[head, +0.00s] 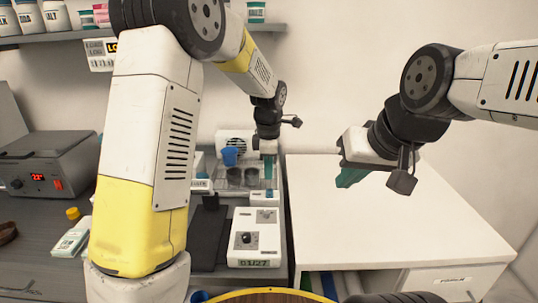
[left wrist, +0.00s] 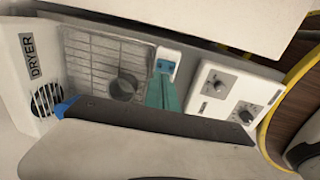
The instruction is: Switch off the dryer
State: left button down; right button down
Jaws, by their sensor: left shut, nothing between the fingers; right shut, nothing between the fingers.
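The dryer (head: 243,137) is a white unit with a round grille at the back of the bench. In the left wrist view the dryer (left wrist: 38,75) carries the label DRYER. A wire rack (left wrist: 105,70) with a dark round vessel lies beside it. A small white box with a blue part (left wrist: 167,62), perhaps a switch, stands at the rack's edge. My left gripper (head: 269,178) is shut, its teal fingertips (left wrist: 164,78) pointing down at that box; I cannot tell whether they touch it. My right gripper (head: 348,178) is shut and empty above the white table.
A white instrument with a knob and display (head: 255,240) sits in front of the small box. A grey unit with a red readout (head: 45,165) is at the left. The white tabletop (head: 390,215) at the right is clear. A shelf (head: 60,38) runs above.

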aim_at(269, 190)
pick_arm(q)
jog(key=shift+w+f, duration=0.15)
jog(key=shift+f, duration=1.15)
jog(key=shift+w+f, duration=0.15)
jog(key=shift+f, duration=1.15)
